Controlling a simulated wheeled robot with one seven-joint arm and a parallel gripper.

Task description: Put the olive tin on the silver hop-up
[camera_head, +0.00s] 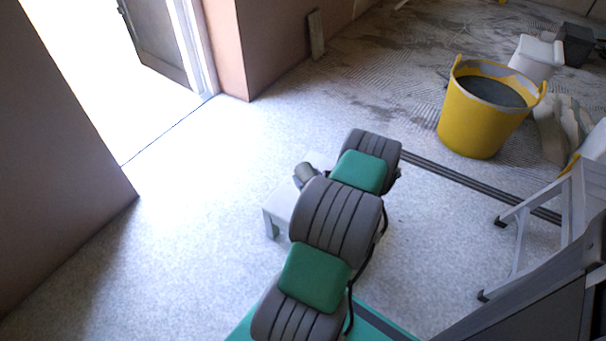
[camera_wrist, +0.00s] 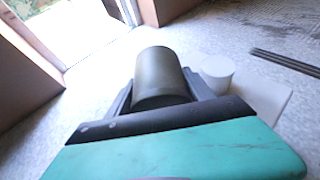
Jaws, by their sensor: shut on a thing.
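My gripper (camera_wrist: 162,92) is shut on the olive tin (camera_wrist: 162,70), with a finger on each side of it. In the head view the tin (camera_head: 304,173) shows beside my arm, at the far edge of the pale silver hop-up (camera_head: 281,207). My arm hides much of the hop-up and the gripper there. In the wrist view the hop-up (camera_wrist: 268,97) lies to the right of the tin. I cannot tell the height of the tin over it.
A white round tub (camera_wrist: 217,70) stands at the hop-up's left part in the wrist view. A yellow bucket (camera_head: 478,118) of grey material stands back right. A stepladder (camera_head: 530,225) is at the right. The floor to the left is clear, up to the open doorway.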

